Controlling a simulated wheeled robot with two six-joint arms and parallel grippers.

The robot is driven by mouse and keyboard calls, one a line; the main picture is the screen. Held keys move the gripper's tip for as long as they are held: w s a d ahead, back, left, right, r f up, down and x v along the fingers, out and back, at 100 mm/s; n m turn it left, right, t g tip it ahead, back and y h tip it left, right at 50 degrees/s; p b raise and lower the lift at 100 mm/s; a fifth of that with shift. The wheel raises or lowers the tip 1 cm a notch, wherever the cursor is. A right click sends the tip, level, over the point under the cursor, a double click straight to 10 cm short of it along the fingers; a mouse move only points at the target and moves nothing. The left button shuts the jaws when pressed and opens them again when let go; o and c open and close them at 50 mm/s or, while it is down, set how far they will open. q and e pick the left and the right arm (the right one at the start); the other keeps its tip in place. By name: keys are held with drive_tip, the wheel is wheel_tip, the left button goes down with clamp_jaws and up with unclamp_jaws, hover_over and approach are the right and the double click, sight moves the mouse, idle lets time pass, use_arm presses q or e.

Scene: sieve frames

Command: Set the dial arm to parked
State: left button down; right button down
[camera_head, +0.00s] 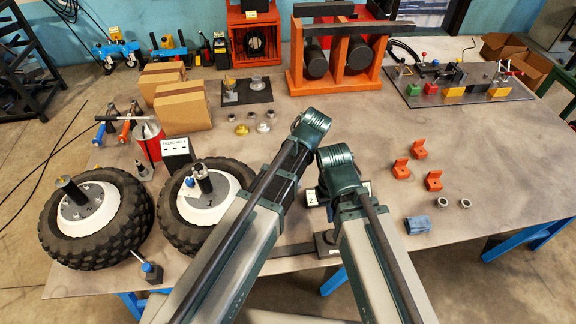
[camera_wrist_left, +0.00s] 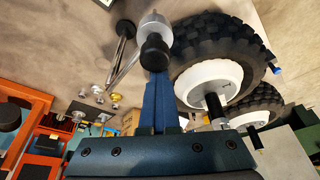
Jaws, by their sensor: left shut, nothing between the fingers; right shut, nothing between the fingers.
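My left gripper (camera_wrist_left: 160,82) shows in the left wrist view as blue fingers, shut and empty. A black knob (camera_wrist_left: 154,52) on a pale metal piece (camera_wrist_left: 153,22) lies over or just beyond their tips; I cannot tell whether they touch. A thin rod with a dark round end (camera_wrist_left: 125,29) is beside it. I cannot tell for certain which of these is the dial arm. In the head view my arms cover the middle of the table, where a white card (camera_head: 312,197) partly shows.
Two tyred wheels, one farther left (camera_head: 105,243) and one nearer (camera_head: 164,218), fill the left front. Cardboard boxes (camera_head: 183,107) and an orange rack (camera_head: 372,70) stand behind. Orange brackets (camera_head: 433,181) and a blue block (camera_head: 418,225) lie at right.

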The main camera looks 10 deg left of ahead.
use_arm(q)
drive_tip(key=shift+d, duration=0.15)
wheel_tip(320, 180, up, 10)
drive_tip(key=a+p, duration=0.1)
drive_tip(key=p, duration=0.8)
drive_tip(key=shift+f, duration=0.25)
drive_tip(key=shift+w, duration=0.1)
